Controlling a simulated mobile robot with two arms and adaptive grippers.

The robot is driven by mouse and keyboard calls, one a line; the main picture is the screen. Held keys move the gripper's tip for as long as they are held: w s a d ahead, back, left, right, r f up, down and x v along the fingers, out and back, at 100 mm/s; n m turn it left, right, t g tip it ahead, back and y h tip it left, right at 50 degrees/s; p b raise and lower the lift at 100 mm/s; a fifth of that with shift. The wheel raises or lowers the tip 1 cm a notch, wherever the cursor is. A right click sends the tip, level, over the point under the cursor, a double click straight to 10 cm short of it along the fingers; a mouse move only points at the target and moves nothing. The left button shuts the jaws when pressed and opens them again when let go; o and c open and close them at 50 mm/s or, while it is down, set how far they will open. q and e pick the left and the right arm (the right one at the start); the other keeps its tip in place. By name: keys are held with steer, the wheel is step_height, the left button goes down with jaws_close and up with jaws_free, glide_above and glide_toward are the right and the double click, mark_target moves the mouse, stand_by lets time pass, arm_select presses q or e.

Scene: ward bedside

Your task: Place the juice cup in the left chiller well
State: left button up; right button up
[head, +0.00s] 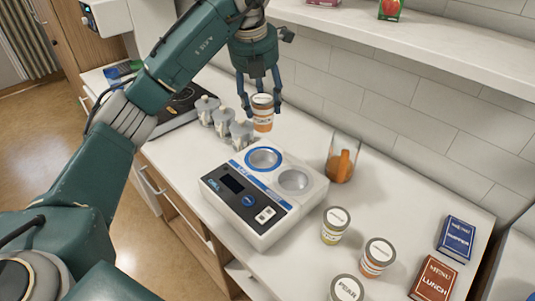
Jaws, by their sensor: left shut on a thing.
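The cup (263,123) in my grip has an orange-and-white label and a pale lid; its label is too small to read. My left gripper (262,106) points down from above and is shut on this cup, fingers on both sides. The cup is upright behind the chiller (229,199); I cannot tell whether its base touches the counter. The chiller is a white box with a dark front panel. Its left well (263,158) has a blue ring and looks empty. Its right well (294,181) is pale and also looks empty. My right gripper is not in view.
Several lidded cups (335,226) stand right of the chiller. A clear container (342,158) with something orange stands behind it. Small grey lidded pots (222,120) stand left of the held cup. Blue (456,237) and red (434,278) menu boxes lie right. A shelf (420,40) overhangs the back.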

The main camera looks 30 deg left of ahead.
arm_select(q)
step_height(320, 180, down, 14)
steer(key=p, duration=0.3)
steer(key=shift+f, duration=0.55)
steer(key=shift+f, duration=0.1)
steer(key=shift+f, duration=0.15)
steer(key=o, duration=1.3)
